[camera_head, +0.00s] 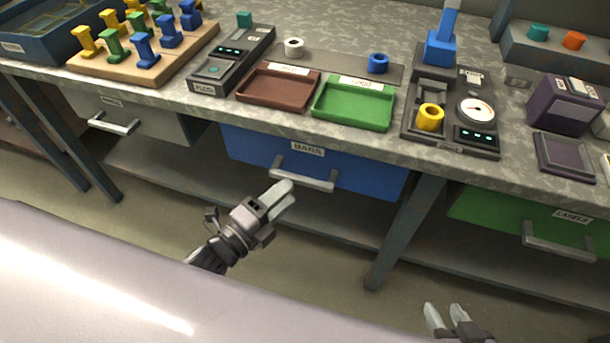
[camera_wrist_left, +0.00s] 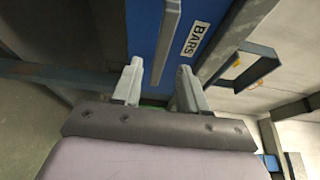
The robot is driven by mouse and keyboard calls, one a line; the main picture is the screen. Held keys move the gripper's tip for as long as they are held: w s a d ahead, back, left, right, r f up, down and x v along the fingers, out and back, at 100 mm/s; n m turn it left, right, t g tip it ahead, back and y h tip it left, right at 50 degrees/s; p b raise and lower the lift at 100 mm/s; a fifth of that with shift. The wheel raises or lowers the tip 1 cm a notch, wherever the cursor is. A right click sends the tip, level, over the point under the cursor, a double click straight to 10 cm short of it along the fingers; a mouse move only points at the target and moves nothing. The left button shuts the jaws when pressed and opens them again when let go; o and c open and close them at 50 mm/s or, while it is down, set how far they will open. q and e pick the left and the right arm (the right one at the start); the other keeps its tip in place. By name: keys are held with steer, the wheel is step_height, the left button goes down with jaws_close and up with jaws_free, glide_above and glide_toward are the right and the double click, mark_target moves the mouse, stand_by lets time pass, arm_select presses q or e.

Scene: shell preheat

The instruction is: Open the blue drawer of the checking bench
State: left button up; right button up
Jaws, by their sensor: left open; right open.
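The blue drawer (camera_head: 370,178) sits under the middle of the bench (camera_head: 225,113) and looks shut. It has a "BARS" label and a grey bar handle (camera_head: 302,182). My right gripper (camera_head: 445,316) is open and empty at the bottom right, away from the bench.
A grey drawer (camera_head: 140,118) is at the left and a green "LABELS" drawer (camera_head: 530,219) at the right. A bench leg (camera_head: 405,230) stands right of the blue drawer. Trays, gauges and a peg board are on the bench top. The floor in front is clear.

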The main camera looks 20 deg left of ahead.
mark_target(298, 183)
arm_select(q)
steer(key=shift+x, duration=3)
steer(key=shift+c, duration=0.3)
jaws_close()
